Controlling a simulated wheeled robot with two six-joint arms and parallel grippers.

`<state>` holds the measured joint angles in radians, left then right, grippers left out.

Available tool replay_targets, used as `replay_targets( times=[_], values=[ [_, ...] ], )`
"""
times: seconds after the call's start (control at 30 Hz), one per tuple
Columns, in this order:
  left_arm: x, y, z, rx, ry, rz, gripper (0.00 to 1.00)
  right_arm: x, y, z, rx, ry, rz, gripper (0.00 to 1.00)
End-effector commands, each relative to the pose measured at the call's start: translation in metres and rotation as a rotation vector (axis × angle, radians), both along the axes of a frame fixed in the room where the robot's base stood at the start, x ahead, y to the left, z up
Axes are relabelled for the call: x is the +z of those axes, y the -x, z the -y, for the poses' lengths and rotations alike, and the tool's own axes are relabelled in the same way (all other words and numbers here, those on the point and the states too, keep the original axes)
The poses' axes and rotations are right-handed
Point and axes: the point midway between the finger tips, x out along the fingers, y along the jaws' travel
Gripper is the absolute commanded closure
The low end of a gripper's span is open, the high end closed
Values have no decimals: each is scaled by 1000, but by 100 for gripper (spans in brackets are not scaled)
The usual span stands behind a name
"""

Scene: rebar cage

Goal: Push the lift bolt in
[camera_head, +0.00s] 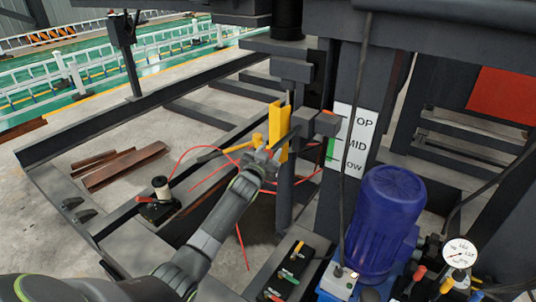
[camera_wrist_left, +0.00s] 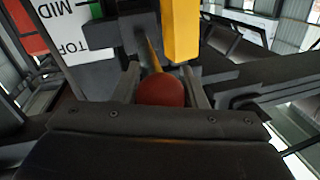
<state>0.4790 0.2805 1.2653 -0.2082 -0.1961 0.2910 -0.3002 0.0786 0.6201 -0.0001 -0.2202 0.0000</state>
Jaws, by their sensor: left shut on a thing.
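The lift bolt shows in the left wrist view as a round red knob (camera_wrist_left: 161,91) on a thin brass-coloured rod (camera_wrist_left: 155,52). The rod runs away from the knob toward a dark grey block, beside a yellow upright plate (camera_wrist_left: 181,28). My left gripper (camera_wrist_left: 160,80) has one finger on each side of the knob and is shut on it. In the head view my left gripper (camera_head: 267,154) is at the yellow plate (camera_head: 278,130), low on its left side. My right gripper is not in view.
A white TOP/MID/LOW sign (camera_head: 357,140) is on the post right of the plate. A blue motor (camera_head: 385,220) and a pressure gauge (camera_head: 459,253) stand at lower right. Red cables (camera_head: 240,240) hang behind my arm.

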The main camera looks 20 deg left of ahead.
Motion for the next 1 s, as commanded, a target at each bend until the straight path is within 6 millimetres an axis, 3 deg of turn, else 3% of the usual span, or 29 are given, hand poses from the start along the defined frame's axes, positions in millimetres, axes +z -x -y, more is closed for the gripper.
replay_targets(
  times=[0.03,0.17,0.57,1.0],
  values=[
    [4,-1,0,0,-3,5,59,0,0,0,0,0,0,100],
    [4,-1,0,0,-3,5,42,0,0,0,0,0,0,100],
    [2,5,0,-1,-2,4,41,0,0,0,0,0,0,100],
    [0,65,4,-1,-2,3,41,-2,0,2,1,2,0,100]
  ],
)
